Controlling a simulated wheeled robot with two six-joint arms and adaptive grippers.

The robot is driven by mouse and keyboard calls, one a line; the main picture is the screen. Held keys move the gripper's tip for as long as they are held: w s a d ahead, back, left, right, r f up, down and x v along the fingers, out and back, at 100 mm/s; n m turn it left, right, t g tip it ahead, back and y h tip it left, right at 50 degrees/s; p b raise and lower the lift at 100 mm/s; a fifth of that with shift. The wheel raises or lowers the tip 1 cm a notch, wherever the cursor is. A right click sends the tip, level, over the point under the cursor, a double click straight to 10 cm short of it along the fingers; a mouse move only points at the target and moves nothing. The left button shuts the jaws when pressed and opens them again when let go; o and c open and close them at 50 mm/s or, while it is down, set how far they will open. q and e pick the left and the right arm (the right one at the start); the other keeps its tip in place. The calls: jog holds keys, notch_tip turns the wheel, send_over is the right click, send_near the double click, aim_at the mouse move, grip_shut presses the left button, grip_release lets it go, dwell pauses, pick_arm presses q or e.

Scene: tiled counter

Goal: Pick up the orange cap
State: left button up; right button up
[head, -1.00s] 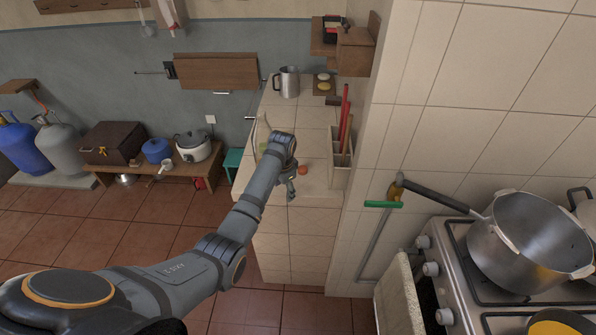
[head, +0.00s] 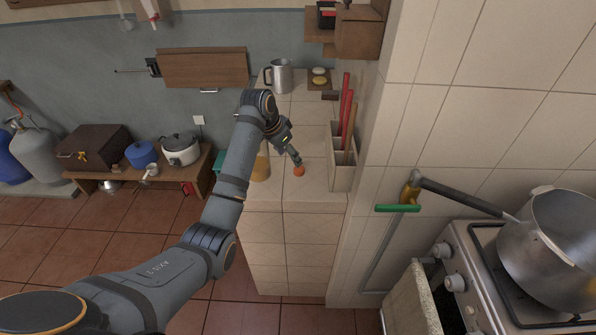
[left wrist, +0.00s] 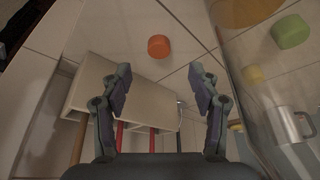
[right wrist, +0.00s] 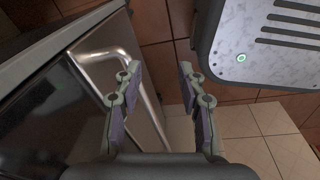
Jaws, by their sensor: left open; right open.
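The orange cap (head: 299,171) lies on the tiled counter (head: 310,190) near its front edge, left of the utensil holder. My left gripper (head: 297,160) is just above and behind it in the head view. In the left wrist view the orange cap (left wrist: 159,46) lies ahead of the open, empty fingers of my left gripper (left wrist: 160,80), roughly centred between them and apart from them. My right gripper (right wrist: 157,75) is open and empty in the right wrist view, away from the counter top. It does not show in the head view.
A beige utensil holder (head: 342,170) with red and brown handles stands right of the cap, against the tiled wall. A green cap (left wrist: 290,31) shows in the left wrist view. A metal mug (head: 281,76) stands at the back. A metal handle (right wrist: 140,85) is near my right gripper.

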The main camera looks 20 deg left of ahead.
aim_at(299, 169)
pick_arm(q)
jog(key=x, duration=0.3)
jog(key=shift+w, duration=0.1)
jog(key=shift+w+d+f, duration=0.15)
jog(key=shift+d+f, duration=0.05)
jog(key=shift+f, duration=0.15)
jog(key=p+x, duration=0.1)
jog(key=x, duration=0.3)
jog(key=shift+w+d+f, duration=0.1)
jog(key=shift+w+d, duration=0.1)
jog(key=c, duration=0.8)
